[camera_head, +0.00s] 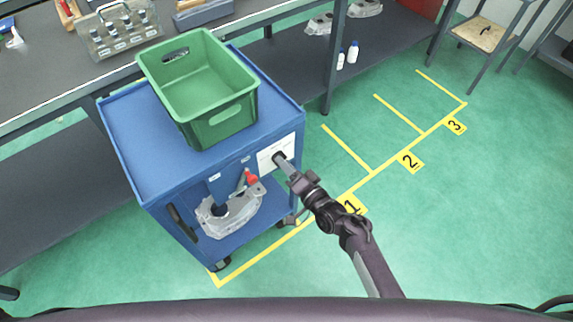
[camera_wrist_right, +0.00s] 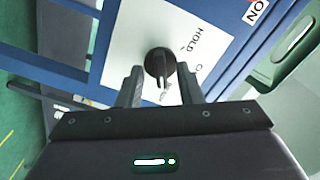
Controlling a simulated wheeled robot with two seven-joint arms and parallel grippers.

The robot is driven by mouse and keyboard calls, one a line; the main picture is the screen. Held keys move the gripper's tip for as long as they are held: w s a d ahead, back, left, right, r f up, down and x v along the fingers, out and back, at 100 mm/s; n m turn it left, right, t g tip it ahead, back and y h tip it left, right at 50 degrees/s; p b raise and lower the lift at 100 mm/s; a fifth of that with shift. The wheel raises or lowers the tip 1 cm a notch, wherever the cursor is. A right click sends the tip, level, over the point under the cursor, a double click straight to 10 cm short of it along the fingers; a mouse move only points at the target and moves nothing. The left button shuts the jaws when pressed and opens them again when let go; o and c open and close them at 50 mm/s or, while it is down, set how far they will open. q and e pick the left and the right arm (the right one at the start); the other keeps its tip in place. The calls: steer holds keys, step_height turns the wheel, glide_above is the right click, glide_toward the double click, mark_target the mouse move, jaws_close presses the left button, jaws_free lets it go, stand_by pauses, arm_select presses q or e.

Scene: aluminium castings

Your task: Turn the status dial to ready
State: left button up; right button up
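The status dial (camera_wrist_right: 160,66) is a black round knob with a raised bar on a white label plate (camera_wrist_right: 187,25); the plate also shows on the blue cart's side in the head view (camera_head: 286,148). The word HOLD is readable beside the dial; other words are partly hidden, and I cannot read "ready". My right gripper (camera_wrist_right: 160,88) is open, its two dark fingers on either side of the dial with a visible gap to it. In the head view the right gripper (camera_head: 281,162) reaches the plate and covers much of the dial. My left gripper is not in view.
The blue cart (camera_head: 128,150) carries an empty green crate (camera_head: 160,75) on top and a metal casting (camera_head: 228,212) on its lower level. A grey workbench (camera_head: 45,75) stands behind. Yellow floor lines mark numbered bays; the green floor at right is clear.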

steer(key=v, duration=0.8)
steer(key=shift+w+f, duration=0.1)
stand_by(0.5)
steer(key=s+d+f+n+g+h, duration=0.1)
steer(key=s+d+f+g+h, duration=0.1)
steer(key=s+f, duration=0.45)
steer(key=s+d+f+n+g+h+p, duration=0.1)
steer(key=s+d+f+g+h, duration=0.15)
steer(key=f, duration=0.75)
steer(key=s+d+f+n+g+h, duration=0.1)
steer(key=s+d+f+g, duration=0.15)
steer(key=s+f, duration=0.45)
steer(key=s+d+f+n+g+h, duration=0.1)
steer(key=s+d+f+g, duration=0.1)
steer(key=s, duration=0.5)
steer(key=s+d+f+n+g+h, duration=0.2)
steer(key=s+d+f, duration=0.3)
steer(key=s, duration=0.2)
steer(key=s+d+f+n+g+h, duration=0.1)
steer(key=s+d+f+g+h, duration=0.1)
steer(key=s+d+f, duration=0.2)
steer(key=s, duration=0.3)
steer(key=shift+n+g, duration=0.3)
